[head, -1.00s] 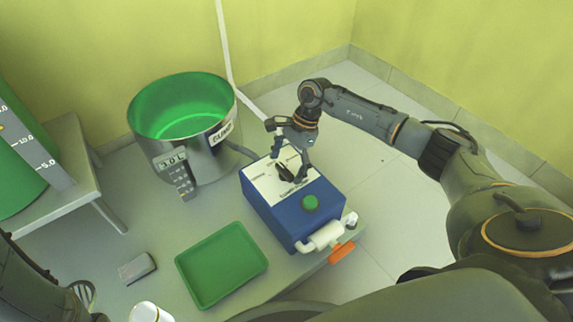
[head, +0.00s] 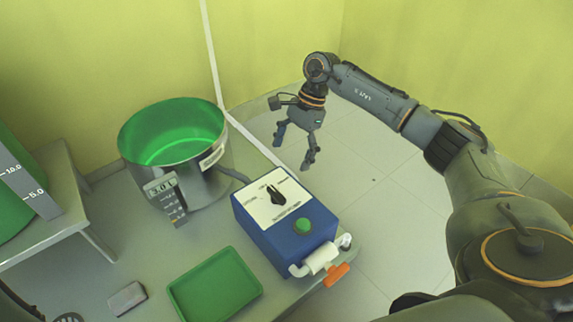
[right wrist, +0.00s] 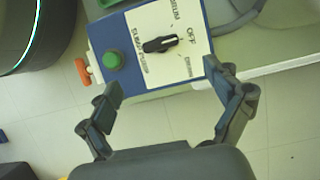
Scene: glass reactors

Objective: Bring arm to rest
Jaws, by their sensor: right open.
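My right gripper (head: 294,152) is open and empty. In the head view it hangs in the air behind and to the right of the blue control box (head: 262,230), apart from it. The box has a white panel with a black knob (head: 276,196) and a green button (head: 303,226). In the right wrist view my open fingers (right wrist: 163,82) frame the near side of the box, with nothing between them. There the knob (right wrist: 160,44) appears to point toward the OFF label. My left gripper does not show.
A steel vessel with a green inside (head: 170,138) stands left of the box. A green tray (head: 216,285) and a small grey block (head: 127,298) lie on the bench. White piping with an orange handle (head: 336,274) juts from the box's front. The floor on the right is clear.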

